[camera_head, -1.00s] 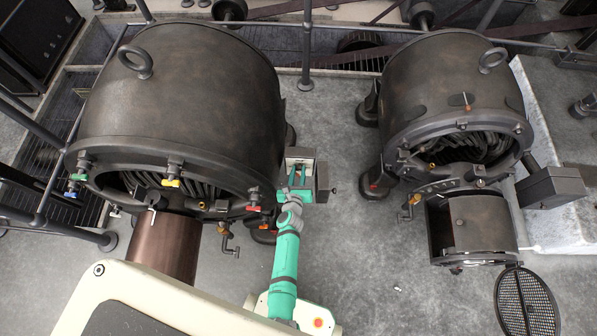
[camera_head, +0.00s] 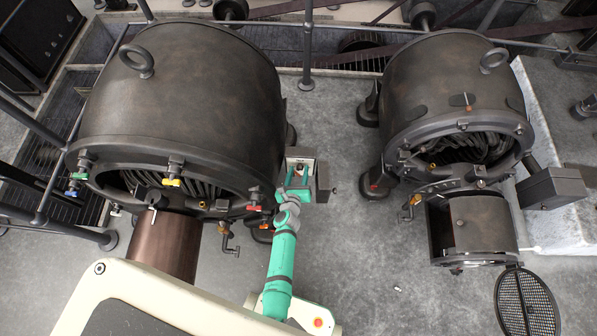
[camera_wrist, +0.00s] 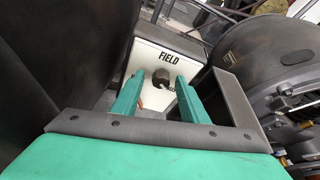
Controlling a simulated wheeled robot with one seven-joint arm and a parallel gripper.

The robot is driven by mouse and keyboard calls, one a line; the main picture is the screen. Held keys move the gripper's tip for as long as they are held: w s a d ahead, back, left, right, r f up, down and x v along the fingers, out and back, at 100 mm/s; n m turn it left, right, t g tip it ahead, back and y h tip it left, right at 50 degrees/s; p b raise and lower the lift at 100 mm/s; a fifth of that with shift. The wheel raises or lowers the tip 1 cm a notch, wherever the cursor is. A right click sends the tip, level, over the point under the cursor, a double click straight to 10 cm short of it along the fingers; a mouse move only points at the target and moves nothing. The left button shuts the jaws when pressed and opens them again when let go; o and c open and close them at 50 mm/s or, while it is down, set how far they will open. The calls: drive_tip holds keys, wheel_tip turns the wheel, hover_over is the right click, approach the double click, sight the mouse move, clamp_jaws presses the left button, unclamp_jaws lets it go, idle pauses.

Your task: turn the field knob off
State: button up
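The field knob (camera_wrist: 160,76) is a small dark round knob on the white face of a box marked FIELD (camera_wrist: 170,56) in the wrist view. My gripper (camera_wrist: 160,84) is open, one green finger at the left of the knob and one at the right, with gaps showing on both sides. I cannot tell whether the fingertips reach as deep as the knob. In the head view the field box (camera_head: 318,178) stands beside the large left dynamo, and my gripper (camera_head: 295,184) is in front of its white face. The knob's pointer direction is too small to read.
The large left dynamo (camera_head: 180,90) is close to my gripper's left, with coloured valve handles (camera_head: 173,182) along its front rim. A second dynamo (camera_head: 450,80) stands at the right, with a perforated round cover (camera_head: 526,303). Grey floor (camera_head: 350,250) is free between them.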

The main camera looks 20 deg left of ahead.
drive_tip(key=shift+s+r, duration=0.25)
drive_tip(key=shift+s, duration=0.15)
drive_tip(key=v, duration=1)
drive_tip(key=shift+d, duration=0.1)
